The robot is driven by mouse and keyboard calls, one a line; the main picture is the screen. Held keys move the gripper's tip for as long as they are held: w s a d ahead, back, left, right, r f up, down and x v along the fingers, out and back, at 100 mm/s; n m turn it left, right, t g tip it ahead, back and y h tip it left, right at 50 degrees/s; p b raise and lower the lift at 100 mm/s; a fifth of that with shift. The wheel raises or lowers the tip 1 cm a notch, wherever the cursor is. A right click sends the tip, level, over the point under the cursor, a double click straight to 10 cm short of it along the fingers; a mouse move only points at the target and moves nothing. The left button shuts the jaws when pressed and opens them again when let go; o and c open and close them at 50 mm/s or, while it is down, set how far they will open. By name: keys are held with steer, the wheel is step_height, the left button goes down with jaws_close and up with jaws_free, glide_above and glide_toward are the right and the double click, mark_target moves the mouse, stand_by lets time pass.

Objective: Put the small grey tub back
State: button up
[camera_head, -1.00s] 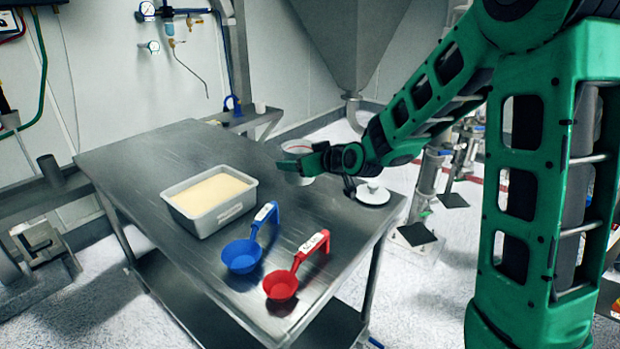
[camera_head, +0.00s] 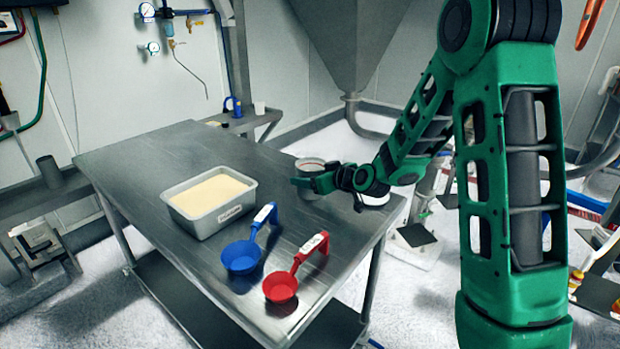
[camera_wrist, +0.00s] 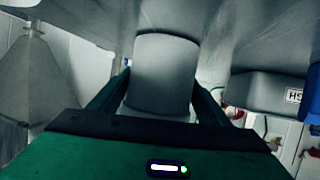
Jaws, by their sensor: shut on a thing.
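The small grey tub (camera_head: 309,163) is near the far right side of the steel table. My gripper (camera_head: 318,184) is shut on it from the near side and hides part of its lower body. In the wrist view, the tub (camera_wrist: 165,75) stands between the two dark green fingers as a plain grey cylinder. Its base is at or close to the tabletop; I cannot tell whether it touches.
A larger grey tub of pale powder (camera_head: 205,226) stands on the steel table (camera_head: 150,150). A blue scoop (camera_head: 241,257) and a red scoop (camera_head: 280,287) lie at the near side. A white lid-like piece (camera_head: 378,201) is mostly hidden behind my arm. The table's far left is clear.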

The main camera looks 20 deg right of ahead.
steer(key=o, duration=1.3)
steer(key=shift+f, duration=0.1)
steer(key=shift+c, duration=0.2)
steer(key=s+d+g, duration=0.1)
steer(key=s+d, duration=0.1)
steer(key=s, duration=0.3)
steer(key=s+d+r+g+h, duration=0.1)
steer(key=s+d, duration=0.1)
steer(key=s, duration=0.4)
steer(key=s+d+r+g, duration=0.1)
steer(key=s+d, duration=0.1)
steer(key=s, duration=0.3)
steer(key=shift+s+d+r, duration=0.25)
steer(key=shift+s+d, duration=0.05)
steer(key=shift+s, duration=0.05)
steer(key=s+d+m+g+h, duration=0.1)
steer(key=s+d+m+g, duration=0.2)
steer(key=s, duration=0.7)
steer(key=s+d+m+g+h, duration=0.1)
steer(key=s+d+m+g, duration=0.2)
steer(key=s, duration=0.8)
steer(key=s+d+r+m+g+h, duration=0.1)
steer(key=s+d+m+g, duration=0.2)
steer(key=s, duration=0.7)
steer(key=shift+s+d+m+g, duration=0.4)
steer(key=shift+d+m, duration=0.35)
steer(key=shift+m, duration=0.15)
